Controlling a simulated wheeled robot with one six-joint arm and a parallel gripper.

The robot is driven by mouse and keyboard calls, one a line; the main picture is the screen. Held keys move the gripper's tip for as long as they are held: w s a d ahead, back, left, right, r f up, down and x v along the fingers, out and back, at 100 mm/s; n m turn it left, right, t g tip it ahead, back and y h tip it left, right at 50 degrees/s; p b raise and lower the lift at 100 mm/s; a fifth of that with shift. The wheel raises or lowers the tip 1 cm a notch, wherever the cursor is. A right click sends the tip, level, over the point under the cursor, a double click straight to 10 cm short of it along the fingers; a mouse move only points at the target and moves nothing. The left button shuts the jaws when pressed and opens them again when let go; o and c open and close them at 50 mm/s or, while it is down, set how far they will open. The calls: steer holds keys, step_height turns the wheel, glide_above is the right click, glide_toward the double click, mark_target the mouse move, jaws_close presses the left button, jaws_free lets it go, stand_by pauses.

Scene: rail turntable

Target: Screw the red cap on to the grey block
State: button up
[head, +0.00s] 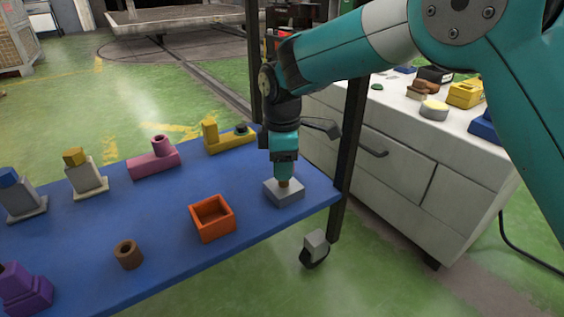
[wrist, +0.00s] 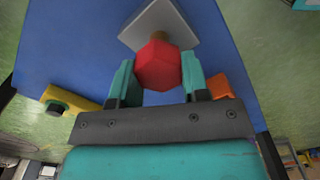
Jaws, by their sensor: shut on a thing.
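The grey block (head: 284,193) sits flat on the blue tabletop near its right end, with a short brown stud rising from its top. The block also shows in the wrist view (wrist: 146,26). My gripper (head: 284,170) points straight down over the stud. In the wrist view my gripper (wrist: 159,76) is shut on the red cap (wrist: 158,66), a six-sided piece between the two teal fingers. The cap lines up with the stud in that view. In the head view the fingers hide the cap, so I cannot tell how far it sits on the stud.
An orange open box (head: 206,232) stands left of the grey block, with a brown ring (head: 128,256) beyond it. Yellow (head: 226,143), pink (head: 154,165), grey and purple (head: 24,290) pieces line the table's far and left sides. A white cabinet (head: 395,150) stands at right.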

steer(key=shift+f, duration=1.4)
steer(key=shift+r+m+p, duration=0.15)
steer(key=shift+m+p, duration=0.45)
steer(key=shift+p, duration=0.4)
steer(key=shift+c, duration=0.2)
steer(key=shift+w+m+p, duration=0.1)
steer(key=shift+m+p, duration=2.15)
steer(key=shift+m, duration=0.15)
steer(key=shift+p, duration=0.35)
steer(key=shift+m+p, duration=0.35)
steer(key=shift+m, duration=0.25)
steer(key=shift+w+m+p, duration=0.1)
steer(key=shift+m+p, duration=1.7)
steer(key=shift+m, duration=0.6)
